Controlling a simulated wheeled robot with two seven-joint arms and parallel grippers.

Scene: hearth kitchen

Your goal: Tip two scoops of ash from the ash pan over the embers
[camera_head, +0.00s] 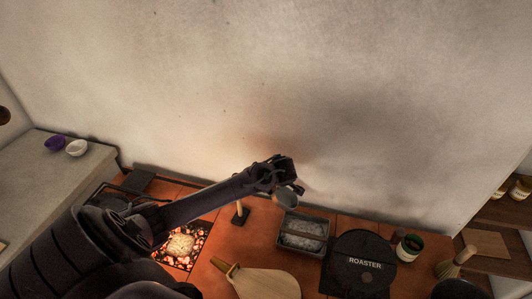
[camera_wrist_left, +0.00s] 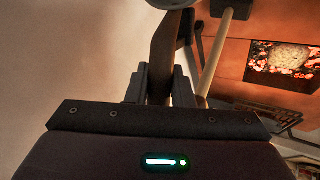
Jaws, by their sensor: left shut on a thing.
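In the left wrist view, the scoop's brown handle (camera_wrist_left: 162,55) sits between the fingers (camera_wrist_left: 158,88). The ash pan (camera_head: 317,246) is a dark rectangular tray with grey ash inside. The embers (camera_head: 190,262) glow in a square opening to the left, with a pale round mound on them. They also show in the left wrist view (camera_wrist_left: 262,72). My right gripper is out of view.
A wooden-handled tool with a dark foot (camera_head: 240,215) stands between embers and pan. A wooden peel (camera_head: 265,284) lies in front. Bowls (camera_head: 76,147) sit on the left ledge.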

